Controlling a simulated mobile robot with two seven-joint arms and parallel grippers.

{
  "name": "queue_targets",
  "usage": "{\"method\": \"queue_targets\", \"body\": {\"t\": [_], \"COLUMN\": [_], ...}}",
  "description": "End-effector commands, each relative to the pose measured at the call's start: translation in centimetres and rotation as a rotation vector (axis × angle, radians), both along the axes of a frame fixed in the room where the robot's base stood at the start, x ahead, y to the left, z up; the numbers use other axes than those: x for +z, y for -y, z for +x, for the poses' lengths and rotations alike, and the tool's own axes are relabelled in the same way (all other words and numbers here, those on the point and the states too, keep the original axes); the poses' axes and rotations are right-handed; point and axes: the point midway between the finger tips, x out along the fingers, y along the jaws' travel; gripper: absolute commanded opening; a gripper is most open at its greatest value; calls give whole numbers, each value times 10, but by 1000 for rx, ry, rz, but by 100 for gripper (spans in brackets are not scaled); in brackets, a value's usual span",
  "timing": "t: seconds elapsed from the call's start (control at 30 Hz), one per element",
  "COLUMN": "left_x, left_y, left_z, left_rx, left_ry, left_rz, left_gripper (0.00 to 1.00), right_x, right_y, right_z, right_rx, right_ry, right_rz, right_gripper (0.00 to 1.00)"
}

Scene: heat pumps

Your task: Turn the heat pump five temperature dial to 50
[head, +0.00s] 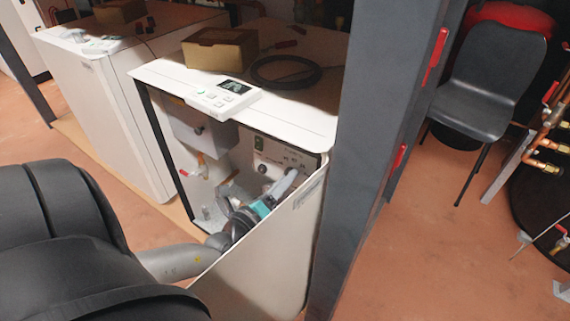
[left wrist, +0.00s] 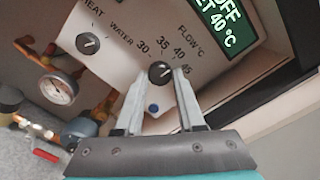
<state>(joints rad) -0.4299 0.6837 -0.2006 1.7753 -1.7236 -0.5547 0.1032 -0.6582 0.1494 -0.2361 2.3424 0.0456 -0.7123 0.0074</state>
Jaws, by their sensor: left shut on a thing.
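The temperature dial (left wrist: 160,71) is a small black knob on a pale panel marked FLOW °C, with 30, 35, 40 and 45 around it. No 50 mark is readable; the right finger covers part of the panel. The dial's white mark seems to point up and right, near 40. My left gripper (left wrist: 160,76) has one finger on each side of the dial and is shut on it. In the head view my left gripper (head: 289,181) reaches into the open heat pump (head: 262,265). My right gripper is not in view.
A display (left wrist: 222,22) reads OFF and 40 °C. A second dial (left wrist: 88,42), marked HEAT and WATER, sits left. A gauge (left wrist: 59,88) and pipes are nearby. A dark post (head: 370,150) stands close right of the heat pump. A box (head: 220,50) lies on its top.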

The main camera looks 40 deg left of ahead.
Motion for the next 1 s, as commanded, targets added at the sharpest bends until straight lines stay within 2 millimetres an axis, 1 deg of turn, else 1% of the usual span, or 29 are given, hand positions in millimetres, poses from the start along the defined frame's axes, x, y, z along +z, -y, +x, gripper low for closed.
{"method": "queue_targets", "body": {"t": [0.23,0.57,0.87,1.0], "left_x": [0,0,0,0], "left_y": [0,0,-1,-1], "left_z": [0,0,-1,0], "left_rx": [-1,-2,-1,-1], "left_ry": [-28,-63,-94,-108], "left_rz": [232,543,828,954], "left_gripper": [0,0,0,0], "right_x": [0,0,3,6], "right_y": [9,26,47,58], "right_z": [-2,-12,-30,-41], "right_rx": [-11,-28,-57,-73], "right_ry": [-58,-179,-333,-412], "right_rz": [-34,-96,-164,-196], "right_gripper": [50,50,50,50]}}
